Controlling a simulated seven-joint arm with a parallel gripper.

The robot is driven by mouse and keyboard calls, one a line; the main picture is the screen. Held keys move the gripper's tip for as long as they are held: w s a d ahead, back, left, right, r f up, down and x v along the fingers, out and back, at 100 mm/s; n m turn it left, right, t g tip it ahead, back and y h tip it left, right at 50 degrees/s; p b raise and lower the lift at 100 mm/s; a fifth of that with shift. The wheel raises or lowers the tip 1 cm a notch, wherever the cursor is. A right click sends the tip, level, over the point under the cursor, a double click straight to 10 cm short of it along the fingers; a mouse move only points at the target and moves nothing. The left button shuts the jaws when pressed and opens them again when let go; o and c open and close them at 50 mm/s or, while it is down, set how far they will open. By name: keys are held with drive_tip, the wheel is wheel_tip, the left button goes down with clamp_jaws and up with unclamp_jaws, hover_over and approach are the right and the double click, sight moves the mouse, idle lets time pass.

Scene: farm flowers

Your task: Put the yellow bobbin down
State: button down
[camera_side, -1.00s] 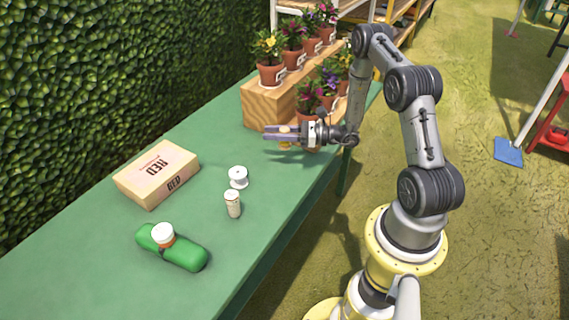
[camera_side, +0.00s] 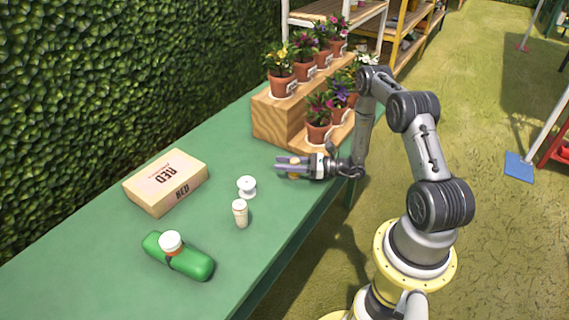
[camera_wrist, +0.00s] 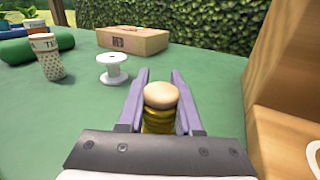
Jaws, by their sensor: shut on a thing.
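The yellow bobbin (camera_wrist: 160,112) is between the fingers of my gripper (camera_wrist: 160,95) in the wrist view. It stands upright, with a pale tan round top and yellow thread below. In the side view my gripper (camera_side: 293,166) is low over the green table (camera_side: 120,222), by the front of the wooden plant stand, with the bobbin (camera_side: 295,172) partly hidden by the fingers. My gripper is shut on it. I cannot tell whether the bobbin's base touches the table, as its lower part is hidden.
A white spool (camera_side: 246,187) and a small pale jar (camera_side: 240,213) stand left of my gripper. Farther left are a box marked RED (camera_side: 166,182) and a green case (camera_side: 180,262) with a white-capped jar. The wooden stand (camera_side: 278,122) with potted flowers is close by.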

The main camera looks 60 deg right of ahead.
drive_tip(key=shift+f, duration=0.2)
drive_tip(key=c, duration=0.6)
unclamp_jaws()
